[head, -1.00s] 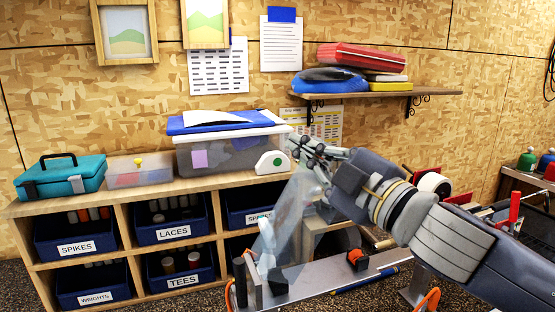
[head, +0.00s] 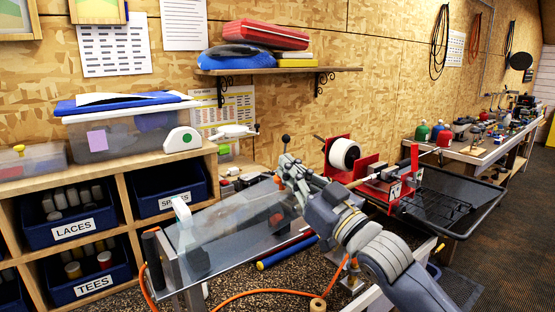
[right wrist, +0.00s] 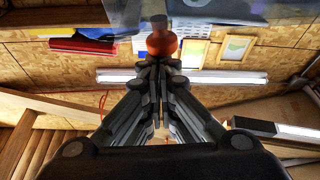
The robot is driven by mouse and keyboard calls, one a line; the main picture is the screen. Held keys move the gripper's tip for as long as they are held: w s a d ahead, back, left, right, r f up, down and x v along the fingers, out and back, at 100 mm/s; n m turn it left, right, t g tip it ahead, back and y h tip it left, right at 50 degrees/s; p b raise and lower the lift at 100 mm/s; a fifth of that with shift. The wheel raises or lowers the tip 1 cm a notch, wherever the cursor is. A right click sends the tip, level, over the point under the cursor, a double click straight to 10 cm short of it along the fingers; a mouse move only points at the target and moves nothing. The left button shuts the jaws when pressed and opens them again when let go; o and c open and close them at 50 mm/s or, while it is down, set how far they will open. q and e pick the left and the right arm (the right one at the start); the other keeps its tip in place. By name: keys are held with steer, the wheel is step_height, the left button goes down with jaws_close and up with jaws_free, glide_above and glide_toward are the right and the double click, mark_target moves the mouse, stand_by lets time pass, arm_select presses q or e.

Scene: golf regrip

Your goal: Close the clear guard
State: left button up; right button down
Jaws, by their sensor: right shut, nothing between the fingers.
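The clear guard (head: 232,222) is a see-through panel lying nearly flat over the grey bench unit in the head view. A small white piece (head: 181,211) stands at its left end. My right gripper (head: 286,168) is by the guard's right end, its fingers shut and empty. I cannot tell whether it touches the panel. In the right wrist view the shut fingers (right wrist: 160,68) point at an orange-red knob (right wrist: 161,42) just beyond their tips. My left gripper is not in view.
A shelf unit with labelled blue bins (head: 72,225) stands at the left. A red-framed machine with a white roll (head: 344,153) is behind my right arm. A black tray (head: 455,200) lies to the right. An orange hose (head: 262,291) crosses below the unit.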

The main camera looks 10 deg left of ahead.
steer(key=f+m, duration=0.2)
steer(key=f, duration=0.1)
steer(key=w+f+t+h+b, duration=0.1)
steer(key=shift+d+f+m, duration=0.2)
steer(key=shift+d+m, duration=0.15)
steer(key=shift+m, duration=0.05)
steer(key=shift+f, duration=0.3)
